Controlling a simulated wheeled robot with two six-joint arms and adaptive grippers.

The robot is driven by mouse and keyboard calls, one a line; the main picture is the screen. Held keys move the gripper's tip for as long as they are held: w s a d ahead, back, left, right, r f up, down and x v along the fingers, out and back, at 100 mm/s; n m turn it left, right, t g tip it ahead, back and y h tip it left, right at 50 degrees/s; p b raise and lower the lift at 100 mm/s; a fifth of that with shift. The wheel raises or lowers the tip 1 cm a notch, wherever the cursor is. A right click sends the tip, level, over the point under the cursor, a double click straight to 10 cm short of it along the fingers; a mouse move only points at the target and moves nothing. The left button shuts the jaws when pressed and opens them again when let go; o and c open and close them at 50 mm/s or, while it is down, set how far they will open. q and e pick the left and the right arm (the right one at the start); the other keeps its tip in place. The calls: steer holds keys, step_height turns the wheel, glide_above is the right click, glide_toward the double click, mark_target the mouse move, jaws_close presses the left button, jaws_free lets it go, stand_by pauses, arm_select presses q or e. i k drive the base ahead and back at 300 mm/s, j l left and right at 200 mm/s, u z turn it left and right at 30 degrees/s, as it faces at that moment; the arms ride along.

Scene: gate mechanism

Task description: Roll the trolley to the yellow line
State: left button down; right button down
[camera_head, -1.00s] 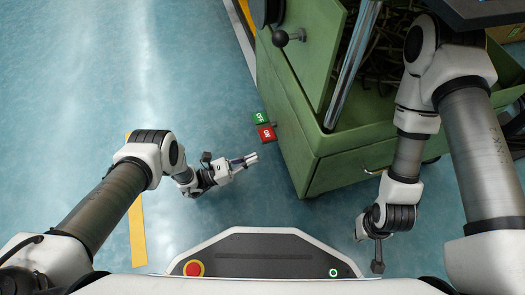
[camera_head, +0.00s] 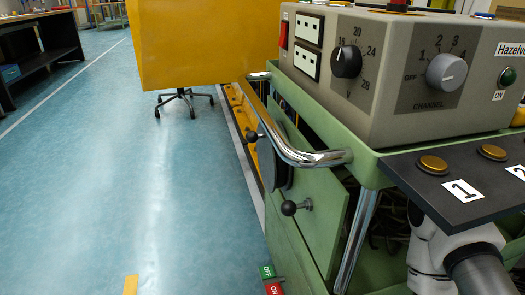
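The green trolley (camera_head: 319,216) stands at the right, with a chrome push handle (camera_head: 307,157) along its near top edge. A grey control unit (camera_head: 400,70) sits on top of it. Low on its side are a green OFF pedal (camera_head: 266,271) and a red ON pedal (camera_head: 274,288), cut by the lower frame edge. A short end of the yellow line (camera_head: 131,285) shows on the floor at the bottom, left of the trolley. Part of my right arm shows at the lower right; its gripper is out of frame. My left gripper is out of frame too.
A large yellow box-shaped thing (camera_head: 195,45) stands ahead, with a dark wheeled base (camera_head: 185,98) below it. A dark bench (camera_head: 42,55) is at the far left. Blue floor (camera_head: 120,170) lies clear left of the trolley.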

mark_target(371, 255)
steer(key=k, duration=1)
